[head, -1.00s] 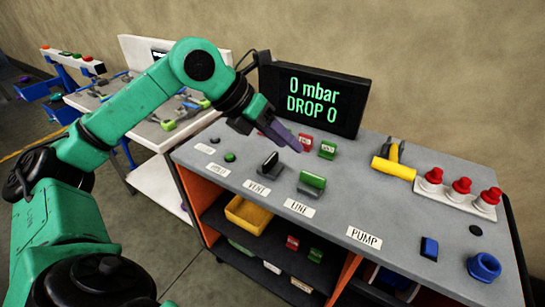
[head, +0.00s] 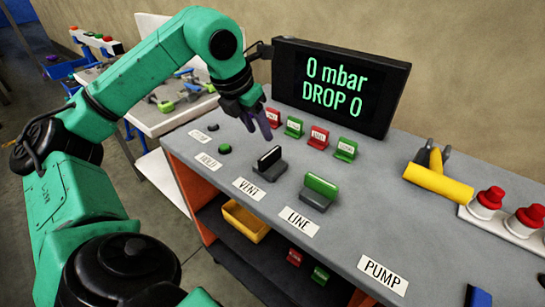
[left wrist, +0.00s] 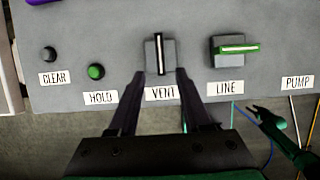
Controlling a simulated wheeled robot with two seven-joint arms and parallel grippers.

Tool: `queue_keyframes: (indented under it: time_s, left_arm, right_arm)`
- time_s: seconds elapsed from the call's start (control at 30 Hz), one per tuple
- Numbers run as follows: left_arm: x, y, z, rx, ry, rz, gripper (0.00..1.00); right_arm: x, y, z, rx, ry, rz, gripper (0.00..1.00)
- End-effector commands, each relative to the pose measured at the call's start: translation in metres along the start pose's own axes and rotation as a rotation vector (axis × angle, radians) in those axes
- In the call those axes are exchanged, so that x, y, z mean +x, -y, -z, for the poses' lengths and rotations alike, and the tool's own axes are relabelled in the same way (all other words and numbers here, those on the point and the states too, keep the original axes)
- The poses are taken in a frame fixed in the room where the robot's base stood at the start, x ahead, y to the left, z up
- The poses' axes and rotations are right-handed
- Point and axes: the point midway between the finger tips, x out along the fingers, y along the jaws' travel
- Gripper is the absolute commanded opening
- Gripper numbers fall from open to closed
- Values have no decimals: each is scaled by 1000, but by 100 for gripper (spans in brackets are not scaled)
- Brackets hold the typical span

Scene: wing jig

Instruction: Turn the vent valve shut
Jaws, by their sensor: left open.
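The vent valve (head: 270,163) has a black handle with a white stripe and sits behind the VENT label (head: 248,189). In the left wrist view the vent valve (left wrist: 160,53) handle stands upright in the picture, pointing toward its label. The green line valve (head: 319,191) is to its right; in the left wrist view its handle (left wrist: 236,48) lies crosswise. My left gripper (head: 259,122) is open and empty above the bench. In the left wrist view its fingers (left wrist: 155,80) flank the VENT label, short of the handle, with no contact visible.
HOLD button (head: 225,149) is left of the valve. Red and green tags (head: 318,137) stand behind, before the display (head: 338,85) reading 0 mbar, DROP 0. A yellow-handled tool (head: 437,181) lies right. A green arm-like shape (left wrist: 285,135) shows low in the wrist view.

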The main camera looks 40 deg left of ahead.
Motion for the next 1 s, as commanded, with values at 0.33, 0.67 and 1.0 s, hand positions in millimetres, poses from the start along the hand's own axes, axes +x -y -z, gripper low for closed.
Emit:
queue_keyframes:
  time_s: [0.33,0.67,1.0]
  left_arm:
    - [90,0,0,0,-3,1,49]
    - [114,0,0,0,1,1,49]
    - [114,0,0,1,1,0,0]
  right_arm:
    - [2,-2,3,0,-4,-3,50]
    - [1,-2,6,-1,-9,-3,50]
    - [1,-2,6,-1,-9,-3,50]
